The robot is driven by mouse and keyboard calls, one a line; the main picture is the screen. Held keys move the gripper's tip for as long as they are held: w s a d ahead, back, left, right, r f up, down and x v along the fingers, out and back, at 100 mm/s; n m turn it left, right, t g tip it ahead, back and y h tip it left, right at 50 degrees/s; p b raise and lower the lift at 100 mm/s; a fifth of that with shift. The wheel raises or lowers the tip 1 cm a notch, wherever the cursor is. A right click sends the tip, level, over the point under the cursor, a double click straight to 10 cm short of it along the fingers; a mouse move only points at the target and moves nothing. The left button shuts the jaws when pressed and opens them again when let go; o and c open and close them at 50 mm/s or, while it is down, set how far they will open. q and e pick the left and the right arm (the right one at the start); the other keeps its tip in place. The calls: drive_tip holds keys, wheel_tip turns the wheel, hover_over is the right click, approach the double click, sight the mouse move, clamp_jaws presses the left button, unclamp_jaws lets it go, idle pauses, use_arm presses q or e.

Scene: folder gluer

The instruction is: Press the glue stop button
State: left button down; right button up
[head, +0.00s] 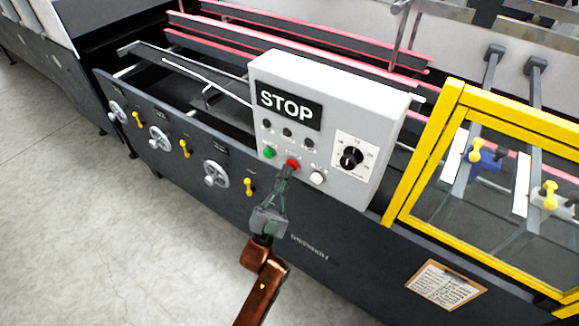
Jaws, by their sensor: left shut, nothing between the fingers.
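A light grey control box (330,125) is mounted on the front of the machine. Its black display (289,104) reads STOP. Below the display are small dark indicators, then a row of buttons: green (270,153), red (293,164) and white (317,178). A black rotary knob (350,158) sits to their right. My left gripper (286,174) is shut and empty, with its fingertips at the lower edge of the red button and partly overlapping it. I cannot tell whether they touch it. The button labels are too small to read. My right gripper is not in view.
The dark machine side panel (350,240) carries several handwheels (215,174) and yellow handles (249,187). A yellow-framed guard (430,150) stands right of the box. A clipboard (446,285) hangs at the lower right. The floor (90,210) at the left is clear.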

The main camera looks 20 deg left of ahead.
use_arm(q)
drive_tip(key=shift+s+a+p, duration=0.25)
drive_tip(key=shift+s+p, duration=0.2)
drive_tip(key=shift+s, duration=0.35)
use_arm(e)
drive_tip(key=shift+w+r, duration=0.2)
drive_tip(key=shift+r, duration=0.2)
use_arm(q)
drive_tip(key=s, duration=0.1)
drive_tip(key=s+a+p, duration=0.1)
drive_tip(key=s, duration=0.1)
drive_tip(key=s+p, duration=0.1)
drive_tip(key=shift+s+a, duration=0.35)
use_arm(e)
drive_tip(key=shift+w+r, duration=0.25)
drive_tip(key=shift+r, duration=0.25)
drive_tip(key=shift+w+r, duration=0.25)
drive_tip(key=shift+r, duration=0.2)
